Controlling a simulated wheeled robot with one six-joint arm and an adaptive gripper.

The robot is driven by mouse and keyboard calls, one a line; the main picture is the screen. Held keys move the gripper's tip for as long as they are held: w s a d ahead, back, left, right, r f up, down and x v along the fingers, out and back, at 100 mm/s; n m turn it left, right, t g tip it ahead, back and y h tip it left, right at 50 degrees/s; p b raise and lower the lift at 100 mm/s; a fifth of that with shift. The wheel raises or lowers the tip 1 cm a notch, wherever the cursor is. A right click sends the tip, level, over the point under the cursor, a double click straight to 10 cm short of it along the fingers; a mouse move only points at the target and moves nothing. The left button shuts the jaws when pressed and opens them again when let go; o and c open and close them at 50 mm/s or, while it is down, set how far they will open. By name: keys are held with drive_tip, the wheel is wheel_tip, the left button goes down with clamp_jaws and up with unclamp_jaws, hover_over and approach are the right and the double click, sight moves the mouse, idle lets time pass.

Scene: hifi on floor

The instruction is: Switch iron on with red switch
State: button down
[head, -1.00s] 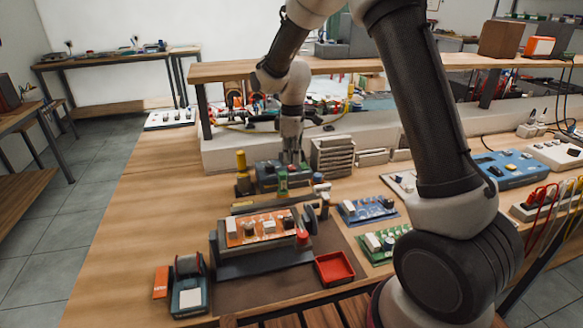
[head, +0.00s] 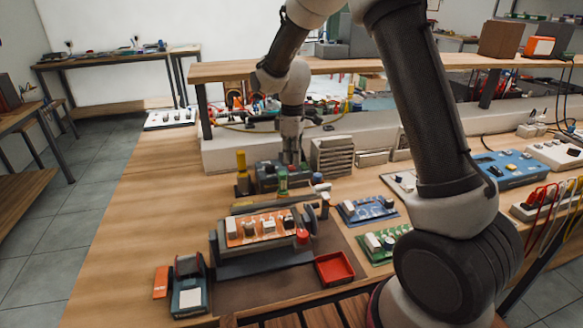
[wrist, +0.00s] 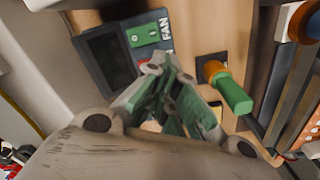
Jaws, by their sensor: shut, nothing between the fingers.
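A dark station box (head: 268,178) stands at the back of the workbench, behind the orange circuit board. In the wrist view, the box (wrist: 105,62) has a dark face and a green switch (wrist: 140,36) by a label that seems to read "FAN". A small reddish patch shows by that label; I cannot tell whether it is the red switch. The iron's green handle (wrist: 232,95) with an orange collar stands beside the box. My gripper (head: 290,162) is shut and empty, pointing down over the box. Its fingertips (wrist: 160,85) hide part of the panel; I cannot tell whether they touch it.
An orange circuit board (head: 258,229) in a holder stands in front of the box. A yellow-topped post (head: 241,165) stands close on its left. Grey slotted racks (head: 333,156) stand on its right. A red tray (head: 334,268) lies near the front edge.

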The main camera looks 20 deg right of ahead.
sight(293, 169)
drive_tip(key=shift+f, duration=1.15)
idle(0.5)
drive_tip(key=shift+r, duration=3.5)
drive_tip(key=shift+s+f+m, duration=0.1)
drive_tip(key=shift+s+m, duration=0.1)
drive_tip(key=shift+m, duration=0.5)
drive_tip(key=s+d+r+m+t, duration=0.1)
drive_tip(key=s+d+r+m, duration=0.2)
drive_tip(key=s, duration=0.7)
drive_tip(key=s+d+r+m+t, duration=0.2)
drive_tip(key=s+d+r+m, duration=0.2)
drive_tip(key=s, duration=0.7)
drive_tip(key=s+d+r+m+t, duration=0.1)
drive_tip(key=s+d+r+m, duration=0.2)
drive_tip(key=s+d+r, duration=0.4)
drive_tip(key=shift+s+d+r+m, duration=0.3)
drive_tip(key=shift+s+d, duration=0.15)
drive_tip(key=shift+s, duration=1.35)
